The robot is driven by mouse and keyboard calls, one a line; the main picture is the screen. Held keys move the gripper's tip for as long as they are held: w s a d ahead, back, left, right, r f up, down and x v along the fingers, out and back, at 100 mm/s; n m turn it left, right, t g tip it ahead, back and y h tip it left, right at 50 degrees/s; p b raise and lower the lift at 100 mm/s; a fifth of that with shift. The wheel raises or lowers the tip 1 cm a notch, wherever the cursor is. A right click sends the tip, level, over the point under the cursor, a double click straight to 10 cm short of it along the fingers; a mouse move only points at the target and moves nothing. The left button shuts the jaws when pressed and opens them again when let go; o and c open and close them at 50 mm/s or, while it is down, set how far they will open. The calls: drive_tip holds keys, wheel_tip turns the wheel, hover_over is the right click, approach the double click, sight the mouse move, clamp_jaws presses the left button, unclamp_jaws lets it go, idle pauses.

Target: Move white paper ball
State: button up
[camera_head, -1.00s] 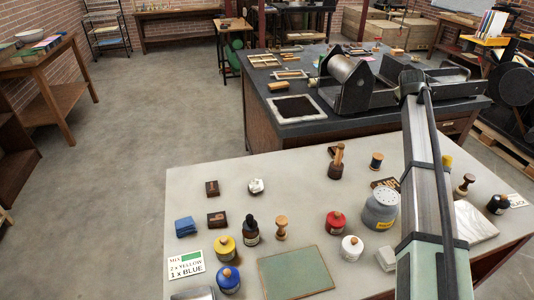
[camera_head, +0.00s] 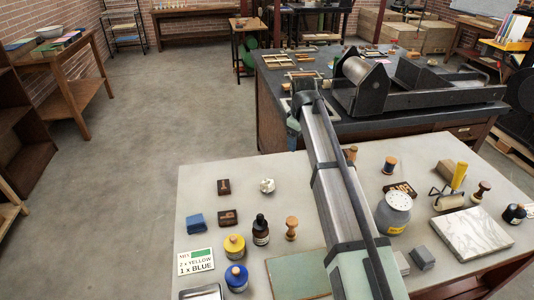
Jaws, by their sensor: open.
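My gripper (camera_head: 292,146) hangs from the end of my arm near the table's back edge, above and right of the ball in the picture. It is apart from the ball and holds nothing that I can see. Its fingers are too small to make out.
Yellow (camera_head: 234,246) and blue (camera_head: 236,279) jars, a dropper bottle (camera_head: 261,231) and a wooden stamp (camera_head: 291,229) stand in front. A grey jar (camera_head: 393,214) and marble slab (camera_head: 472,233) are right.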

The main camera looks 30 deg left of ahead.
sight(267, 182)
drive_tip(key=s+a+f+n+g, duration=0.1)
drive_tip(key=s+a, duration=0.4)
drive_tip(key=s, duration=0.7)
drive_tip(key=shift+s+a+n+g+h, duration=0.2)
drive_tip(key=shift+n+g+h, duration=0.2)
drive_tip(key=shift+n+g, duration=0.4)
drive_tip(key=shift+f, duration=0.15)
wheel_tip(267, 182, down, 14)
drive_tip(key=shift+r, duration=0.1)
drive_tip(key=c, duration=1.1)
drive_tip(key=shift+w+d, duration=7.1)
